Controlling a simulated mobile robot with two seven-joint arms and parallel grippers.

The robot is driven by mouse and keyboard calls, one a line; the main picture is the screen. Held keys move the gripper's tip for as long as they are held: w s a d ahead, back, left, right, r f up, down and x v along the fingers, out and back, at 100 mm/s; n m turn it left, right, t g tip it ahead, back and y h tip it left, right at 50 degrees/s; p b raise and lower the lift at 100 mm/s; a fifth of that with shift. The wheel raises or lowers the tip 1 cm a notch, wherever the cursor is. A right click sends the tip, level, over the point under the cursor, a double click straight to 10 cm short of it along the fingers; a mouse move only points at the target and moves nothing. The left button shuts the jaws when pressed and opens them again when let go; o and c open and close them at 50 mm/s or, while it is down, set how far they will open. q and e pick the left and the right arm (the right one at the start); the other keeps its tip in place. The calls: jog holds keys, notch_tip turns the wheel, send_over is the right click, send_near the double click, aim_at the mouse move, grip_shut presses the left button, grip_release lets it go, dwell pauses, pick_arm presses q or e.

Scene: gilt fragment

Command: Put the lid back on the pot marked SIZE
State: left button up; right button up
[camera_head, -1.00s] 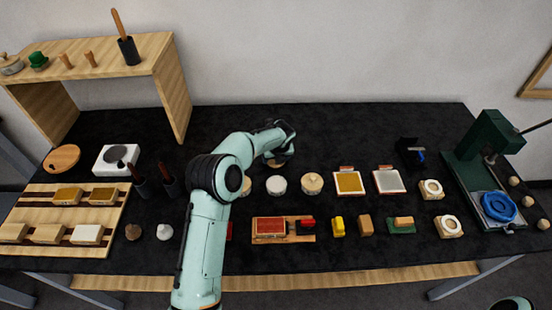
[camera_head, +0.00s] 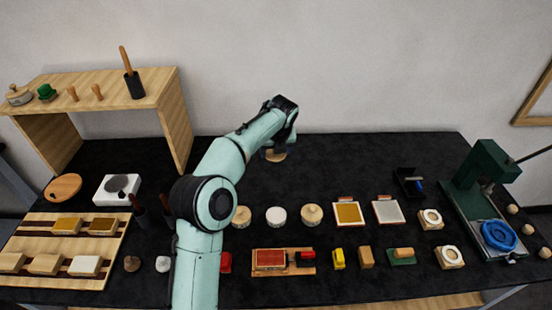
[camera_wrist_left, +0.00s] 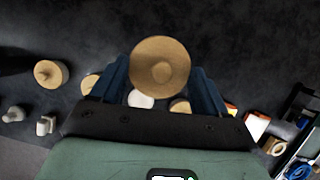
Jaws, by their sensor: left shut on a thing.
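My left gripper (camera_head: 281,140) is shut on a round wooden lid (camera_head: 274,155), held near the back of the table, apart from the pots. In the left wrist view, the lid (camera_wrist_left: 160,65) sits between both blue fingers. On the table in front of it stand a white-topped pot (camera_head: 276,216) and, either side, wooden-topped pots (camera_head: 241,216) and (camera_head: 311,214). The white top also shows in the wrist view (camera_wrist_left: 141,99), partly cut off by my gripper. Another knobbed wooden round (camera_wrist_left: 50,73) shows at left there. I cannot read any SIZE marking. My right gripper is out of view.
A wooden shelf (camera_head: 160,95) stands at the back left. Framed pads (camera_head: 348,213), a black box (camera_head: 408,181) and a green press (camera_head: 487,170) stand to the right. Small blocks (camera_head: 338,258) line the front. The back middle of the black table is clear.

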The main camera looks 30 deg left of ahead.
pick_arm(q)
jog(key=s+d+f+b, duration=0.2)
jog(key=s+f, duration=0.1)
jog(key=s+d+f+b, duration=0.2)
jog(key=s+f, duration=0.1)
jog(key=s+d+f+b, duration=0.2)
jog(key=s+f+b, duration=0.1)
jog(key=s+f, duration=0.1)
jog(key=shift+f, duration=0.1)
notch_tip(320, 180, down, 4)
jog(key=b, duration=0.4)
jog(key=shift+f+b, duration=0.3)
jog(key=shift+f, duration=0.7)
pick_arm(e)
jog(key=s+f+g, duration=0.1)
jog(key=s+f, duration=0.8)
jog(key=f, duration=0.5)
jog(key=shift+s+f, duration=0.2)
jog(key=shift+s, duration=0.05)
pick_arm(q)
jog(key=shift+p, duration=0.65)
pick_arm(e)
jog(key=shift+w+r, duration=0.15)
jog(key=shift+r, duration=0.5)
pick_arm(q)
jog(key=shift+f+p, duration=0.15)
jog(key=shift+p, duration=0.4)
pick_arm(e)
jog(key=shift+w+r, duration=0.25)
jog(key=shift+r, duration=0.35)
